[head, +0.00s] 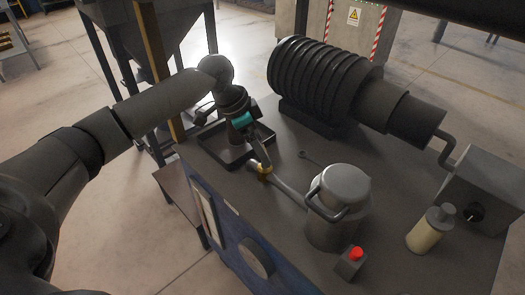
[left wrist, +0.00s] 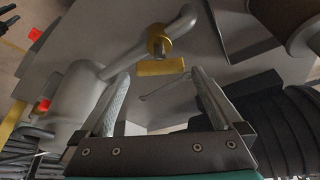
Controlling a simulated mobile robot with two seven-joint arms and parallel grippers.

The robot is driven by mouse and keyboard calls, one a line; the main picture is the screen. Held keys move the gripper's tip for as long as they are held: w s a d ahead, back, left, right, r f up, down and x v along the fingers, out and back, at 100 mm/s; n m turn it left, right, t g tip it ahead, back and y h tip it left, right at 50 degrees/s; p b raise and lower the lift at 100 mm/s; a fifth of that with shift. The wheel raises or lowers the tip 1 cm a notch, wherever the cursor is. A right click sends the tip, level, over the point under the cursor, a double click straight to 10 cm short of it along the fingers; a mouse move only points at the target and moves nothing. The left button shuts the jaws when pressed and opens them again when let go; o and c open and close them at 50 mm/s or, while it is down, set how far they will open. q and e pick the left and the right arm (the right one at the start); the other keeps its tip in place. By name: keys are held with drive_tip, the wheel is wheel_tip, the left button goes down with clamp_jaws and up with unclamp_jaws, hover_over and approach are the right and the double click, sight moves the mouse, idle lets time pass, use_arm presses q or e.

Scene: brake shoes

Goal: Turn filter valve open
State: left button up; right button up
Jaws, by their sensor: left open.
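The filter valve is a small yellow fitting (head: 264,170) on the grey pipe (head: 290,190) that runs to the metal canister. In the left wrist view the valve has a brass-yellow ring (left wrist: 158,40) around the pipe and a short yellow handle bar (left wrist: 161,67). My left gripper (head: 262,148) is open, just above and behind the valve in the head view. In the left wrist view my left gripper (left wrist: 161,74) has its two fingers spread on either side of the handle bar, close to it. Contact cannot be told. My right gripper is not in view.
The canister (head: 345,190) with a bent handle stands right of the valve. A red button box (head: 351,261) and a cream bottle (head: 429,232) stand near the front. A large ribbed black cylinder (head: 325,78) lies behind. A dark tray (head: 222,150) is under my left wrist.

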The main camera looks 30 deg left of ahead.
use_arm(q)
drive_tip(key=shift+x, duration=1.1)
drive_tip(key=c, duration=1.1)
drive_tip(key=n+p, duration=0.1)
drive_tip(key=p, duration=0.2)
drive_tip(key=n+y+p, duration=0.1)
drive_tip(key=n+p, duration=0.1)
drive_tip(key=p, duration=0.1)
drive_tip(key=n+t+p, duration=0.1)
drive_tip(key=p, duration=0.2)
drive_tip(key=shift+d+r, duration=0.1)
drive_tip(key=shift+r, duration=0.2)
drive_tip(key=shift+c, duration=0.2)
drive_tip(key=shift+f+n+t+y+p, duration=0.25)
drive_tip(key=shift+n+y+p, duration=0.25)
drive_tip(key=shift+n+p, duration=0.85)
drive_tip(key=shift+m, duration=0.25)
drive_tip(key=o, duration=1.1)
